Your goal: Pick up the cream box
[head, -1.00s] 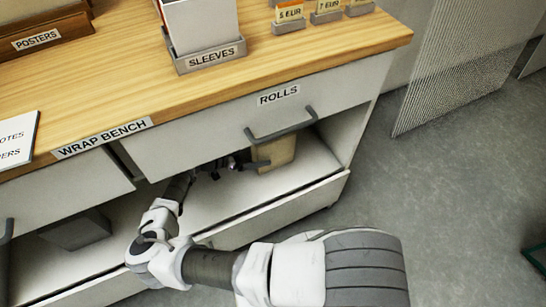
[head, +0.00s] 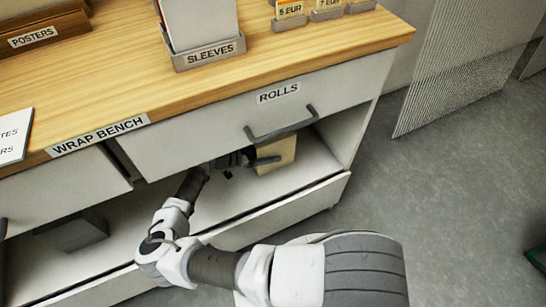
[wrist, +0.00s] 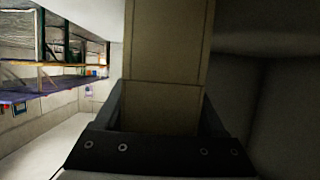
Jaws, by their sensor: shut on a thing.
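The cream box (head: 277,153) is inside the open shelf space under the drawer marked ROLLS. Its top is partly hidden by the drawer front and handle. My gripper (head: 262,161) reaches into the shelf from the left and is shut on the box. In the wrist view the box (wrist: 168,45) fills the middle, between the two dark fingers of my gripper (wrist: 160,110). I cannot tell whether the box touches the shelf floor.
The ROLLS drawer (head: 215,115) and its handle (head: 282,124) hang just above my gripper. The shelf's right side wall (head: 345,135) stands close to the box. A grey box (head: 80,232) sits at the shelf's left.

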